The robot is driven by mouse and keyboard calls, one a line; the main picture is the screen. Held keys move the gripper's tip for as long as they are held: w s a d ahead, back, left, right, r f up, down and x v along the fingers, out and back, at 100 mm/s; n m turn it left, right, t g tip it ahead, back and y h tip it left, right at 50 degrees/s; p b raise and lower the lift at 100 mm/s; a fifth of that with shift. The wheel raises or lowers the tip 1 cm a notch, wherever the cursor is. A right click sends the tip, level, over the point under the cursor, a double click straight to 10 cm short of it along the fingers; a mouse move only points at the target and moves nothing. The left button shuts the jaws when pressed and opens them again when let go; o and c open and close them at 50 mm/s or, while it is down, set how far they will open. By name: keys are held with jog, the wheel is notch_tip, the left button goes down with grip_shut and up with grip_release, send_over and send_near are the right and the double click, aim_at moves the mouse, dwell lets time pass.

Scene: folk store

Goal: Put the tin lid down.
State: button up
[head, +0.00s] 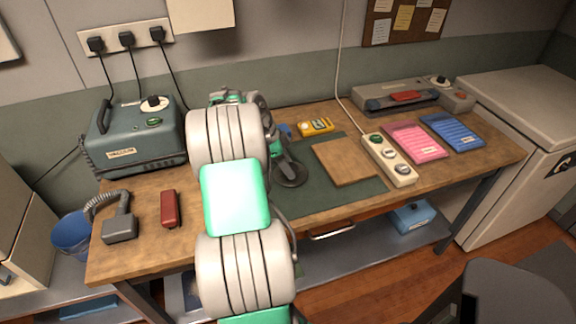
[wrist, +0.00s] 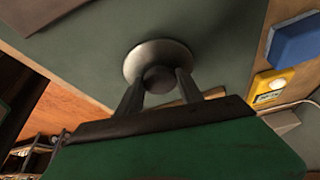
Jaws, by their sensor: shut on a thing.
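The tin lid (wrist: 143,55) is a round grey metal disc with a dark knob (wrist: 158,78) in the middle. In the wrist view my gripper (wrist: 158,86) is shut on the knob, one finger on each side. In the head view the lid (head: 293,175) shows as a dark disc below my gripper (head: 284,160), over the left part of the dark green mat (head: 318,190). I cannot tell whether the lid touches the mat. My arm hides part of the mat and bench.
A wooden board (head: 345,162) lies to the right of the lid, with a power strip (head: 390,160) beyond it. A yellow meter (head: 316,126) lies behind. A red case (head: 169,208) and a grey vacuum unit (head: 138,140) are on the left. Bare mat lies in front of the lid.

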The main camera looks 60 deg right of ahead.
jog(key=shift+f, duration=0.1)
jog(key=shift+f, duration=0.2)
jog(key=o, duration=1.4)
jog(key=shift+r, duration=0.1)
